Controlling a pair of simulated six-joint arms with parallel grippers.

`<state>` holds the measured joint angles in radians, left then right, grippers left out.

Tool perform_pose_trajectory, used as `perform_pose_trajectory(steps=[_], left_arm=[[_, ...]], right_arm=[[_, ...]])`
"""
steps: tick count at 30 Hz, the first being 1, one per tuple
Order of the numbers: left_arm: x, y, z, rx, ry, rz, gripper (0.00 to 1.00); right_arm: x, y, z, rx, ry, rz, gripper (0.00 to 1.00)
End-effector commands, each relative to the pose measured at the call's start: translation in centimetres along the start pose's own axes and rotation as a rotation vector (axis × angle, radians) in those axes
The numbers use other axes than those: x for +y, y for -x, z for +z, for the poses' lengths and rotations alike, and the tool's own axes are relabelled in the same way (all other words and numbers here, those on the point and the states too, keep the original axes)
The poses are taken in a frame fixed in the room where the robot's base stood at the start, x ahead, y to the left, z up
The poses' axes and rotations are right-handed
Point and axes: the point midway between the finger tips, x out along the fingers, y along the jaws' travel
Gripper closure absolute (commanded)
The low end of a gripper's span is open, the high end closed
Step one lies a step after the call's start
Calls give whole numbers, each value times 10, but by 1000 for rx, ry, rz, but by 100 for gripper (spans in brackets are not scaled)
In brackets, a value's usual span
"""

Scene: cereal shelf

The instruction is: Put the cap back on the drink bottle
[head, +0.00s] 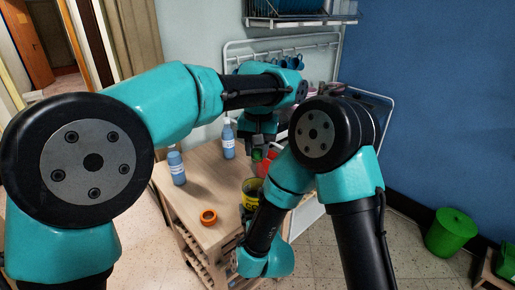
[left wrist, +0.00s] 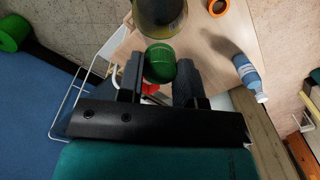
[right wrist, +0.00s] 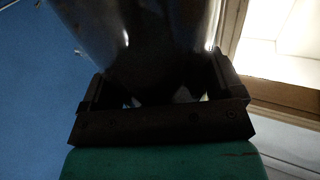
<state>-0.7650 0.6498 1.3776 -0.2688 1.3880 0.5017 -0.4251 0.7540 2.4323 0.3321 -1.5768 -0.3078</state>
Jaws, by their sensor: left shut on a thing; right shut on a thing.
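A green cap (left wrist: 160,63) is held between the fingers of my left gripper (left wrist: 160,80). In the head view the cap (head: 257,155) shows below my left gripper (head: 260,146), above the table's right side. The drink bottle (head: 252,186) is dark with a yellow band and stands out just below the cap, partly hidden by my right arm. In the left wrist view the bottle (left wrist: 160,14) is at the top edge, apart from the cap in the picture. My right gripper (right wrist: 158,88) is shut on the dark, glossy bottle (right wrist: 145,40); its fingers are mostly hidden in the head view.
Two blue bottles with white labels (head: 177,168) (head: 228,140) and an orange ring (head: 208,217) are on the wooden table (head: 190,200). A red thing (head: 271,156) is behind the cap. A dish rack (head: 300,20) hangs on the wall. A green bin (head: 452,232) stands on the floor.

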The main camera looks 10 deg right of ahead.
Motion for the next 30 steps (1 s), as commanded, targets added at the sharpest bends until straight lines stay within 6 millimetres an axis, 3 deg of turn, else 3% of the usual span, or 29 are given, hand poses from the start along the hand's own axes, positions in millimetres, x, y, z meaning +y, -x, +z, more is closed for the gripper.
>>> perform_pose_trajectory(steps=[30], left_arm=[[-1, 0, -1, 1, -1391, 2, 89]], right_arm=[[0, 0, -1, 2, -1, 0, 80]])
